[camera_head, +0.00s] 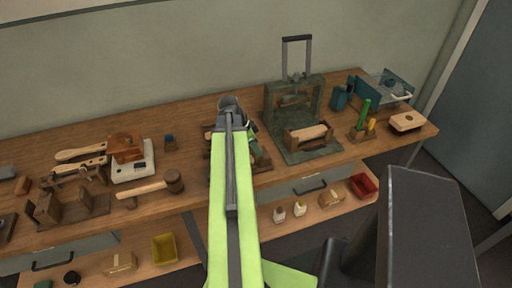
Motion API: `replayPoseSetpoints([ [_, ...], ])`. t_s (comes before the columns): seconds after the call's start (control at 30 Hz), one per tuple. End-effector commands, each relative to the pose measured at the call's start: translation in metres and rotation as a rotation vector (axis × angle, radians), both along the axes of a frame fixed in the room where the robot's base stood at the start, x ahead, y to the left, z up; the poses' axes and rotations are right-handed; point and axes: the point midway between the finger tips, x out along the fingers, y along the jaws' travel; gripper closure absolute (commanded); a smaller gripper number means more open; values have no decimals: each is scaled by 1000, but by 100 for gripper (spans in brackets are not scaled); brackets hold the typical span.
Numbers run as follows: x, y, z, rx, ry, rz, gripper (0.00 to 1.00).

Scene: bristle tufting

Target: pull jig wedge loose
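My lime-green arm reaches up from the bottom centre over the workbench (183,118). My gripper (231,103) is at the arm's far end, small and dark, and its fingers cannot be made out. No wedge can be picked out for certain. A dark fixture (262,165) with wooden parts lies beneath and beside my arm, largely hidden by it. Another jig-like fixture (80,215) with upright wooden blocks (47,208) stands at the left front. A green press (268,104) with an upright handle holds a wooden block (306,134) on its base, right of my gripper.
A wooden mallet (152,189) lies left of my arm. A white scale (133,170) bears a wooden block. At the right are a tool stand (360,135), a brush block (407,121) and a teal device (397,86). Yellow (165,250) and red (363,186) bins sit below.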

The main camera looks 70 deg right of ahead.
Motion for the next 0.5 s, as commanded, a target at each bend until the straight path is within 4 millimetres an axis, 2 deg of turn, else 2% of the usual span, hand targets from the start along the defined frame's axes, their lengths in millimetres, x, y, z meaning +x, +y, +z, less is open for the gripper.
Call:
replayPoseSetpoints([
  [0.03,0,0,0,-1,-1,0,94],
  [0.1,0,0,0,-1,-1,0,100],
  [0.5,0,-1,0,-2,-1,0,100],
])
